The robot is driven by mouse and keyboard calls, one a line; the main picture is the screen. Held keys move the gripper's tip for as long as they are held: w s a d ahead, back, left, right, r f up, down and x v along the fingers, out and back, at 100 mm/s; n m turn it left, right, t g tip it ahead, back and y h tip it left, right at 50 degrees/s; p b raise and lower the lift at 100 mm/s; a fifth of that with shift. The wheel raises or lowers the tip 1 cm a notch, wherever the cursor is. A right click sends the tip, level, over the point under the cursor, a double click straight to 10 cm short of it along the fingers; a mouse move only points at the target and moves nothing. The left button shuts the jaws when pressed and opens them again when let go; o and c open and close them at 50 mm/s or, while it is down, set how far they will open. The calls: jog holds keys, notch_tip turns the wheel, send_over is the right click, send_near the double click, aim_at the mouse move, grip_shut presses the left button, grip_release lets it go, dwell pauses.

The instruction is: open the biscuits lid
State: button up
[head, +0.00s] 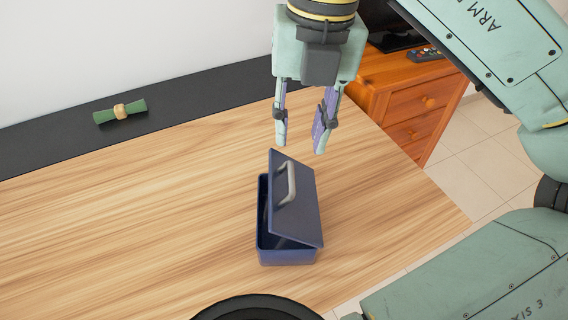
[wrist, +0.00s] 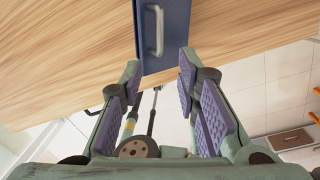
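A dark blue biscuits box (head: 287,256) stands on the wooden table. Its blue lid (head: 306,215) is tilted partly open, with a dark gap along its left and front sides. The lid has a grey handle (head: 287,185). In the wrist view the lid (wrist: 172,50) and its handle (wrist: 154,30) show at the top, beyond the fingers. My gripper (head: 300,146) is above the table, just behind and above the box in the head view. Its fingers are apart and nothing is between them; the gripper (wrist: 158,65) is open in the wrist view too.
The wooden table (head: 130,230) is clear left of the box. A green bundle with a tan band (head: 120,111) lies on the black strip (head: 60,137) along the wall. A wooden drawer cabinet (head: 410,110) with a remote (head: 426,55) on top stands at the back right.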

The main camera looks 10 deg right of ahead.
aim_at(292, 183)
jog(key=f+b, duration=0.2)
jog(key=f, duration=0.1)
jog(key=f+b, duration=0.2)
jog(key=f, duration=0.1)
jog(key=f+b, duration=0.2)
jog(key=f, duration=0.2)
jog(key=shift+a, duration=0.4)
jog(key=shift+r, duration=0.1)
jog(key=shift+c, duration=0.4)
grip_shut()
